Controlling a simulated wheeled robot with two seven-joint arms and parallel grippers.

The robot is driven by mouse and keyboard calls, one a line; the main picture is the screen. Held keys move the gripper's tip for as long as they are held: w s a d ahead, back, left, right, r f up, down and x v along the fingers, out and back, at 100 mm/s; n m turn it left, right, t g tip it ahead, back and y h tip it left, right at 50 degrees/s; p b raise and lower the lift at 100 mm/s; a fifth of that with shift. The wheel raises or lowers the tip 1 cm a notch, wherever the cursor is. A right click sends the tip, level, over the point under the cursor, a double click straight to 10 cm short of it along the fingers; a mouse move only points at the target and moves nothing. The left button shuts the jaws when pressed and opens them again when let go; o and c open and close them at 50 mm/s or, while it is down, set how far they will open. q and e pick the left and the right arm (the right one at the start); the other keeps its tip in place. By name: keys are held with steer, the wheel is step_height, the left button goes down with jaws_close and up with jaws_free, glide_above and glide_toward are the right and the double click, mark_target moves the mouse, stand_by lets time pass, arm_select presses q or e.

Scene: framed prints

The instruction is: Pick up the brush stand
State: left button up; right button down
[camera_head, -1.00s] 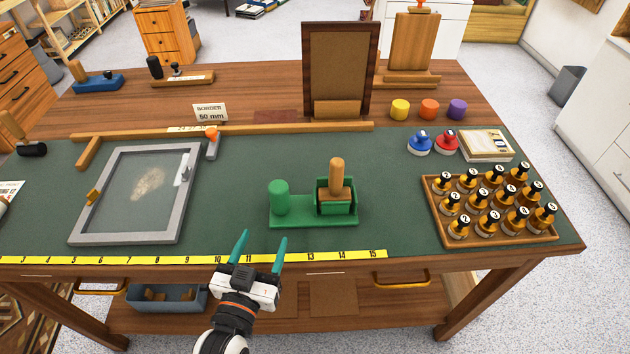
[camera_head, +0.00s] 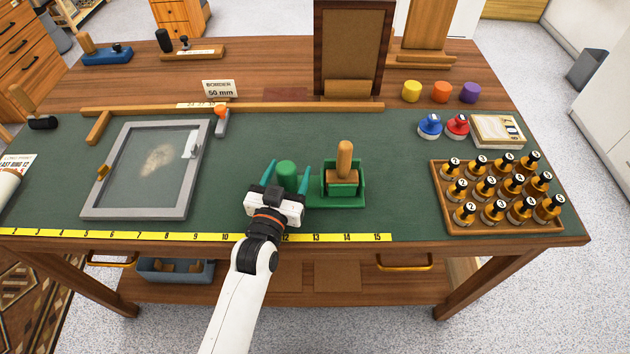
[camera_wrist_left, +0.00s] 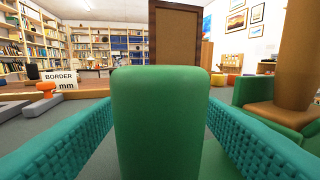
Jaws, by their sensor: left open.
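The green brush stand (camera_head: 352,199) sits on the green mat near the front of the table. It has a rounded green post (camera_head: 287,173) on its left and a square holder on its right, with a wooden-handled brush (camera_head: 344,160) upright in the holder. My left gripper (camera_head: 287,178) is open, its teal fingers on either side of the green post. In the left wrist view the post (camera_wrist_left: 158,120) stands between the two fingers, with a visible gap on each side. My gripper hides the left part of the stand's base. My right gripper is not in view.
A grey-framed screen (camera_head: 150,212) lies to the left. A wooden tray (camera_head: 444,212) of several numbered bottles stands to the right. A wooden upright frame (camera_head: 350,45) stands behind. A yellow ruler strip (camera_head: 200,236) runs along the front edge.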

arm_select(q)
steer(key=shift+x, duration=0.8)
steer(key=c, duration=1.3)
steer(key=shift+r, duration=0.15)
step_height(320, 180, up, 10)
steer(key=p, duration=1)
steer(key=shift+f+b, duration=2.85)
steer(key=shift+f, duration=1.85)
steer(key=shift+f, duration=0.4)
